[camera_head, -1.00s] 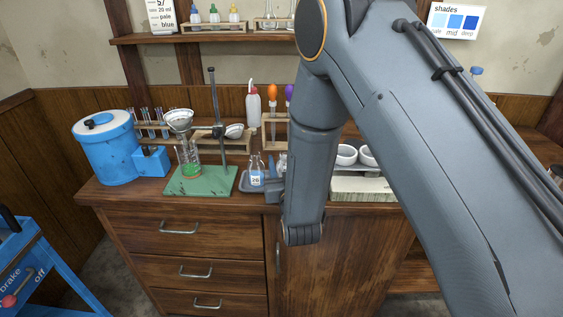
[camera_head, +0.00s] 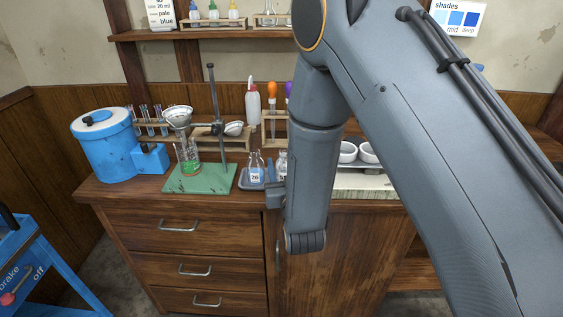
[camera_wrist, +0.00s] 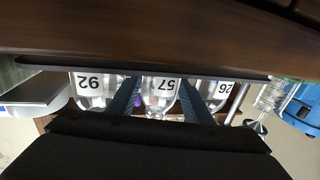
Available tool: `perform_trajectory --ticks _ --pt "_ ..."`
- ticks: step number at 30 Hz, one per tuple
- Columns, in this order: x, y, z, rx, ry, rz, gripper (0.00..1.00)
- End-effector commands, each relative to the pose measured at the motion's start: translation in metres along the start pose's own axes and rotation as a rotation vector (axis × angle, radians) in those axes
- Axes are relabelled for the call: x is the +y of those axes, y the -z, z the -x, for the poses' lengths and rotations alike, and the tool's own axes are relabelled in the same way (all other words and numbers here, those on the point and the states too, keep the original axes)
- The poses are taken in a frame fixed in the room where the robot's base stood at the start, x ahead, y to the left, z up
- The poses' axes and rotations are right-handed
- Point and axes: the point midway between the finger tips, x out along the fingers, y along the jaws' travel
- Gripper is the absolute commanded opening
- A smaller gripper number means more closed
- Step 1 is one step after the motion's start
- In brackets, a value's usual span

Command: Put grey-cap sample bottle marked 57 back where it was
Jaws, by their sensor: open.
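The bottle marked 57 (camera_wrist: 160,92) stands upright on the tray in the wrist view, which is upside down. It is between a bottle marked 92 (camera_wrist: 92,88) and one marked 26 (camera_wrist: 217,92). My gripper (camera_wrist: 159,98) is open, with one dark finger on each side of bottle 57; I cannot tell whether they touch it. In the head view bottle 26 (camera_head: 255,174) stands on the grey tray (camera_head: 246,186). Bottle 57 is mostly hidden there by my arm. Its cap is not clear in either view.
A blue tank (camera_head: 105,150) is further left. White bowls (camera_head: 348,152) are to the right. A shelf (camera_head: 205,34) with bottles hangs above.

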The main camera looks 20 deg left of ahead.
Motion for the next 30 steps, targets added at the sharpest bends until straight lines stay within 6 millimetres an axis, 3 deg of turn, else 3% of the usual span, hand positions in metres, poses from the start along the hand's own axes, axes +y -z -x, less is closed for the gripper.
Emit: perform_trajectory --ticks 6,12,18,30 --pt "-0.001 -0.002 0.047 -0.002 0.002 0.000 0.46" --pt "-0.001 -0.001 0.078 -0.001 0.001 -0.001 0.46" --pt "0.000 -0.001 0.091 0.000 0.000 0.000 0.46" --pt "0.000 0.000 0.092 0.000 0.000 -0.001 0.46"
